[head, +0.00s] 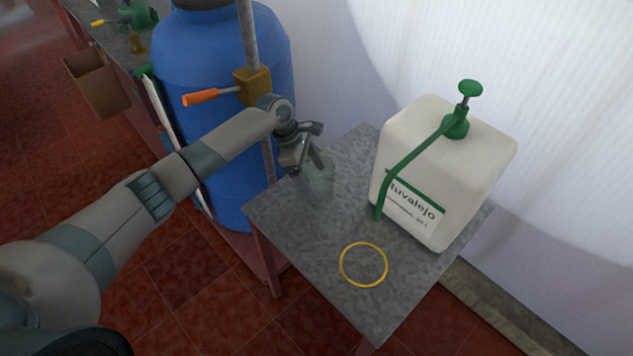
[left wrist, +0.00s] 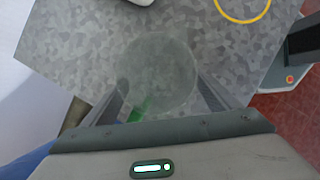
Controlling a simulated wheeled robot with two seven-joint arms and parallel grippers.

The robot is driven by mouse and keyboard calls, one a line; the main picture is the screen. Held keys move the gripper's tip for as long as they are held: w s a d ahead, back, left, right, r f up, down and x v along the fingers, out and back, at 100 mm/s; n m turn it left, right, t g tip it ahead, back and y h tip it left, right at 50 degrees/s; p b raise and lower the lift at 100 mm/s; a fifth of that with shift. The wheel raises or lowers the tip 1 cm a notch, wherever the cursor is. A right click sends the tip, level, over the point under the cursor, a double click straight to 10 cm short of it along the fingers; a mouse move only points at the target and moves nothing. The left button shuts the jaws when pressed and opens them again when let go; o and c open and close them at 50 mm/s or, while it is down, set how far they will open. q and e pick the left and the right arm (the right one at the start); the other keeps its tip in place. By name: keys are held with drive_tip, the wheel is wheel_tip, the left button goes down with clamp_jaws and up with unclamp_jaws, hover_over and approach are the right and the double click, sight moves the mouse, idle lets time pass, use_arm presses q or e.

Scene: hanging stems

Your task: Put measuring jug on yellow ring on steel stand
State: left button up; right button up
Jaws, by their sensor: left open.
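The measuring jug (head: 316,186) is a clear, faint vessel on the grey speckled top of the steel stand (head: 335,285), near its left back edge. In the left wrist view the jug (left wrist: 158,72) shows as a pale see-through disc with a green patch at its lower edge. My left gripper (head: 308,160) is open at the jug's upper part. Its fingers (left wrist: 163,97) lie to either side of the jug's near part; I cannot tell whether they touch it. The yellow ring (head: 363,264) lies flat and empty near the front of the top. My right gripper is not in view.
A white canister (head: 445,165) with a green pump and hose stands on the right back of the stand. A large blue tank (head: 220,95) and a pole with an orange-handled clamp (head: 252,82) stand close behind my left arm. The top around the ring is clear.

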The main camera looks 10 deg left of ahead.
use_arm(q)
drive_tip(key=b+v, duration=0.1)
drive_tip(key=v, duration=0.9)
